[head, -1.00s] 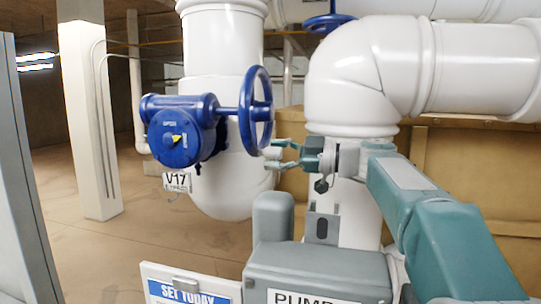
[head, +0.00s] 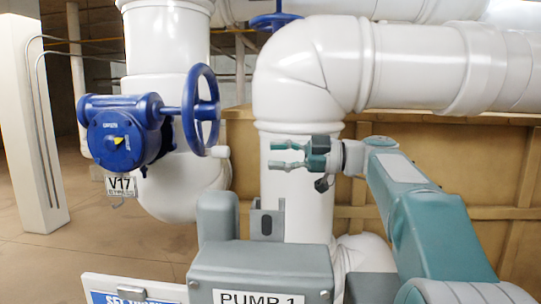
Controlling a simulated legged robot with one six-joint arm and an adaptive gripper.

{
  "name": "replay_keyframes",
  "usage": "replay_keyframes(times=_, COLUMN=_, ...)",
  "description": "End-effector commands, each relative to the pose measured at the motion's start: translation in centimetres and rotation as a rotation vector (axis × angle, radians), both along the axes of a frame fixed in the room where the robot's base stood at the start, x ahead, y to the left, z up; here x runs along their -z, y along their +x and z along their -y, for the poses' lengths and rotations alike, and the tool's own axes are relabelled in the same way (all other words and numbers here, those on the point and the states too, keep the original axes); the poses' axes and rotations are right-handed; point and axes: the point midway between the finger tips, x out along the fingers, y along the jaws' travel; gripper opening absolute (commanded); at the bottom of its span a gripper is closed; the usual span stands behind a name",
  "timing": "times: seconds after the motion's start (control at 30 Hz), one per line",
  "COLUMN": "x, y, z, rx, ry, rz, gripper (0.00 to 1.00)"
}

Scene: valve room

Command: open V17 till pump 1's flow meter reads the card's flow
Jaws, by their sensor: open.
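The blue valve gearbox (head: 122,132) carries a yellow pointer (head: 117,140) on its face. The V17 tag (head: 121,186) hangs below it. I cannot make out a flow meter reading.
A thick white elbow pipe (head: 310,80) rises behind my gripper. A white vertical pipe (head: 165,45) stands behind the valve. Another blue handwheel (head: 275,21) is at the top. A tan crate-like wall (head: 400,150) closes the back right. Floor (head: 75,250) is clear at left.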

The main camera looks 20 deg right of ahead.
Motion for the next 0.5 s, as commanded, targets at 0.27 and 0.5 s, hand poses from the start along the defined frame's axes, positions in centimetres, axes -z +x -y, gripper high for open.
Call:
replay_keyframes(times=0.27, x=-1.6, y=-2.5, z=-6.2, rx=0.118, ry=-0.268, rz=-0.054, gripper=0.0)
replay_keyframes(times=0.5, x=-5.1, y=-6.8, z=-9.5, rx=0.385, ry=-0.549, rz=0.03, gripper=0.0)
